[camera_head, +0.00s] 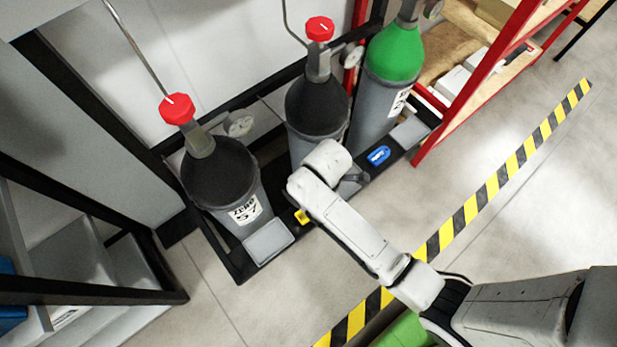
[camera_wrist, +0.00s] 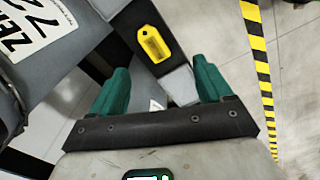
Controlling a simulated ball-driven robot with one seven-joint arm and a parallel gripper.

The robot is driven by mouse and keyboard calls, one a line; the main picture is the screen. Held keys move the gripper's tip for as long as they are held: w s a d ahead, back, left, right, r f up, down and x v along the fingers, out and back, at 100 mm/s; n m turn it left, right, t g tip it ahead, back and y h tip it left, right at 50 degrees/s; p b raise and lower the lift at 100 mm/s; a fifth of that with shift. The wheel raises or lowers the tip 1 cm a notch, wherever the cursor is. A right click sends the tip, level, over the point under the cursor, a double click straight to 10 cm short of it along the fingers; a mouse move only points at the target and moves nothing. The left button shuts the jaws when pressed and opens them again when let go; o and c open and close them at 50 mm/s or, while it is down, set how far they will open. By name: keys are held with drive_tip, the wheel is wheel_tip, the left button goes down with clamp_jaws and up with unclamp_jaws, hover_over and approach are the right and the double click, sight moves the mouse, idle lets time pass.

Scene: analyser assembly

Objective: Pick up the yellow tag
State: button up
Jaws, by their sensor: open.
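The yellow tag (camera_head: 302,216) lies on the black front rail of the cylinder rack, partly hidden by my arm in the head view. In the wrist view the yellow tag (camera_wrist: 153,43) is whole, on the black rail, ahead of my gripper and between the lines of its fingers. My gripper (camera_wrist: 161,84) has two green fingers spread wide apart with nothing between them. The fingers are apart from the tag. In the head view my gripper is hidden behind my white arm.
A gas cylinder marked ZERO 57 (camera_head: 221,178) stands left of the tag, with a dark cylinder (camera_head: 317,107) and a green-topped cylinder (camera_head: 393,55) to the right. A blue tag (camera_head: 379,155) lies farther along the rail. Grey plates (camera_head: 268,241) sit on the rail. Open floor lies in front.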

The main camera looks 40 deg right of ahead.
drive_tip(key=w+a+f+n+b, duration=0.1)
drive_tip(key=f, duration=0.2)
drive_tip(key=w+f+n+b, duration=0.1)
drive_tip(key=f+n, duration=0.1)
drive_tip(key=f, duration=0.2)
drive_tip(key=w+a+f+n+b, duration=0.1)
drive_tip(key=f, duration=0.2)
drive_tip(key=shift+w+a+f, duration=0.1)
drive_tip(key=shift+a+f, duration=0.05)
drive_tip(key=shift+a, duration=0.2)
drive_tip(key=shift+w+f+b, duration=0.1)
drive_tip(key=shift+f+b, duration=0.8)
drive_tip(key=shift+f, duration=2.2)
drive_tip(key=c, duration=1.1)
drive_tip(key=shift+r, duration=0.1)
drive_tip(key=shift+c, duration=0.2)
